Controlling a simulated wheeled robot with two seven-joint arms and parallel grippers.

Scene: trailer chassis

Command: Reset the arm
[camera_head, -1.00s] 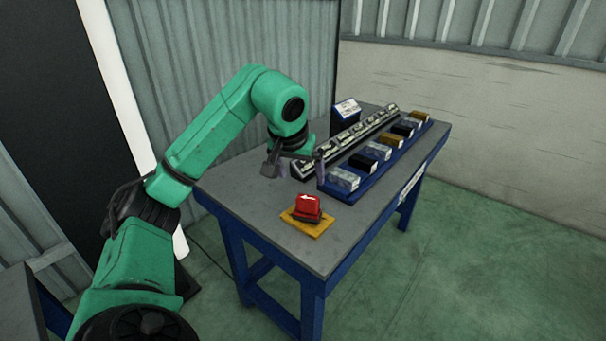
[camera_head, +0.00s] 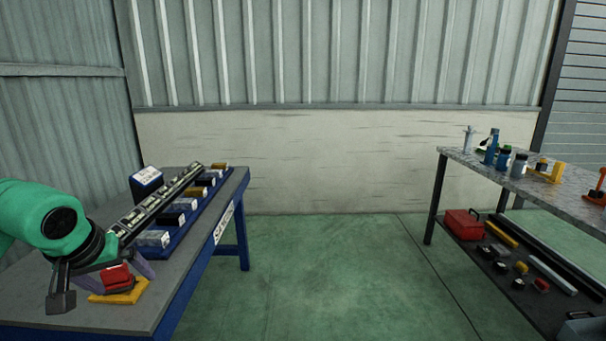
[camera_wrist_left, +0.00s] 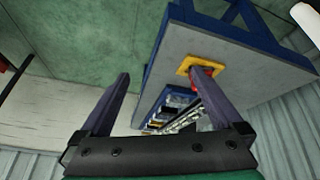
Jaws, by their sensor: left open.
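My left arm comes in from the left edge of the head view, and its green wrist (camera_head: 45,215) is over or near the blue-framed table. The left gripper (camera_head: 103,284) is open, its dark fingers spread. In the head view, a red block (camera_head: 117,279) on a yellow plate (camera_head: 128,297) shows behind and between the fingers, partly hidden. I cannot tell the gap between them. My right arm is out of view.
The grey tabletop (camera_head: 60,323) carries a long rail (camera_head: 150,208), a blue tray (camera_head: 183,233) of several small boxes, and a blue-white box (camera_head: 146,180). A second table (camera_head: 540,192) with bottles and tools stands right. Green floor (camera_head: 330,270) between the tables is clear.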

